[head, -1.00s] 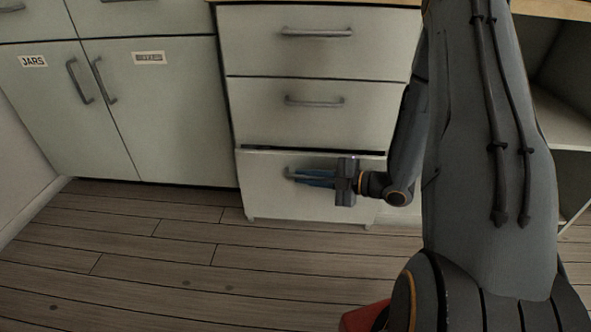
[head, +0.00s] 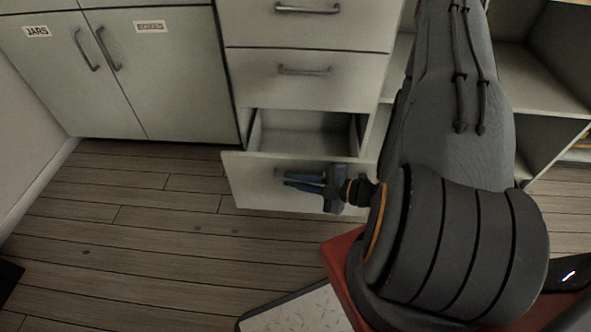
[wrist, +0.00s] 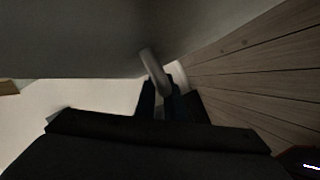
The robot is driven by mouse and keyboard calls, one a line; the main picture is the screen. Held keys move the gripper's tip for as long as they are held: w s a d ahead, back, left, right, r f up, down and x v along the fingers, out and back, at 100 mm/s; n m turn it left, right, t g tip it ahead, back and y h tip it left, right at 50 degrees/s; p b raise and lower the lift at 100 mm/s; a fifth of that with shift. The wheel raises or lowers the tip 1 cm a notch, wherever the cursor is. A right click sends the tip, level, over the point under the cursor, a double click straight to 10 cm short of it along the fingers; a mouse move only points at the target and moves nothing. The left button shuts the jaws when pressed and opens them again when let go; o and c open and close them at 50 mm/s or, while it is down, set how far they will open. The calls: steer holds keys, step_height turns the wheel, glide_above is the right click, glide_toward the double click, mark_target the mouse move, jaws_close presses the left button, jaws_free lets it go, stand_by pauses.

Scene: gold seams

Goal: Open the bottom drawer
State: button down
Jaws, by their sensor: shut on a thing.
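The bottom drawer (head: 262,196) is pulled out from the pale cabinet, and its inside shows behind the front panel. The part of the inside in view looks empty. My gripper (head: 285,180) is at the drawer front, its blue fingers shut on the bottom drawer's handle. The handle is mostly hidden by the fingers in the head view. In the wrist view the grey handle (wrist: 152,66) runs between the two fingertips of my gripper (wrist: 160,92).
Two upper drawers (head: 300,85) are closed above it. A closed double-door cupboard (head: 160,85) stands to the left, one door marked JARS. Open shelves (head: 540,85) stand to the right. The plank floor (head: 150,240) before the cupboard is clear.

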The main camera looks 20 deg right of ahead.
stand_by(0.3)
steer(key=c, duration=2.1)
jaws_free()
steer(key=shift+s, duration=0.1)
steer(key=shift+p+v, duration=1.35)
steer(key=shift+v, duration=2.55)
steer(key=shift+a, duration=0.1)
